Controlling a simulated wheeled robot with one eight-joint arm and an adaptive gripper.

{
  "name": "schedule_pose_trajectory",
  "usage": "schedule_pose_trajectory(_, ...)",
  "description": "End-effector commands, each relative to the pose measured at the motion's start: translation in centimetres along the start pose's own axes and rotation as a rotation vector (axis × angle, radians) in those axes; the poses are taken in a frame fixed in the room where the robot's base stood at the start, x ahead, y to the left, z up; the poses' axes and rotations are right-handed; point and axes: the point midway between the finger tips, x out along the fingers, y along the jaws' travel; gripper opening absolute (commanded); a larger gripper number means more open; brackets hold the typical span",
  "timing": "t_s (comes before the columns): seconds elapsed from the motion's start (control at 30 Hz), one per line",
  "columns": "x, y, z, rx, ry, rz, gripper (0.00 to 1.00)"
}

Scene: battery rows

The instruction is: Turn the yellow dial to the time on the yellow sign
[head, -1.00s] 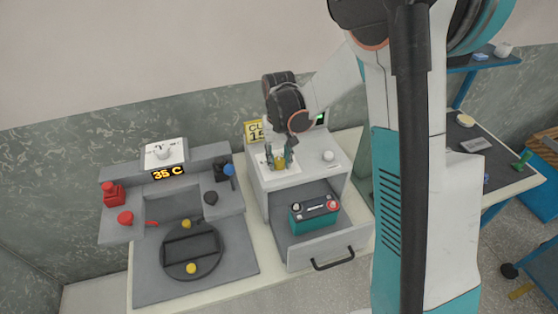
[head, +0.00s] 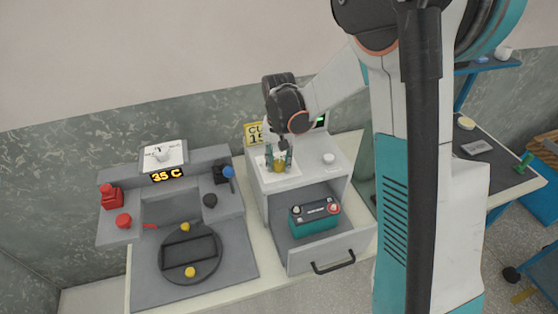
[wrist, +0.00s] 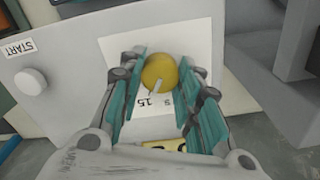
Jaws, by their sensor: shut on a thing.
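The yellow dial (wrist: 160,72) sits on a white plate with printed numbers on top of the grey cabinet. In the wrist view its white pointer mark points toward the printed 15. My gripper (wrist: 160,88) has its teal fingers on both sides of the dial and is shut on it. In the head view my gripper (head: 278,160) points down over the dial (head: 279,166). The yellow sign (head: 254,134) stands behind the cabinet, partly hidden by my arm; "CU" and "15" can be read. In the wrist view only a bit of the sign (wrist: 165,146) shows.
A white START button (wrist: 30,82) is beside the dial plate. Below, an open drawer (head: 335,253) holds a teal battery (head: 314,218). To the left is a grey station with a 35 C display (head: 167,175), a white dial and a round turntable (head: 190,254).

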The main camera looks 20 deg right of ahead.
Motion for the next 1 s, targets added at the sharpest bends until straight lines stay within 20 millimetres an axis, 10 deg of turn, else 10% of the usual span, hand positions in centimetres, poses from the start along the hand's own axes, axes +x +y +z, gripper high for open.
schedule_pose_trajectory(0.07, 0.0, 0.0, 0.0, 0.001, 0.0, 0.0, 0.08)
schedule_pose_trajectory(0.1, 0.0, 0.0, 0.0, 0.001, 0.0, 0.0, 0.36)
schedule_pose_trajectory(0.2, 0.0, 0.0, 0.0, 0.0, 0.0, 0.0, 0.53)
schedule_pose_trajectory(0.63, -0.8, 0.0, 0.0, -0.001, 0.0, 0.0, 0.53)
schedule_pose_trajectory(1.0, -7.7, 0.0, 0.0, 0.0, 0.0, 0.0, 0.53)
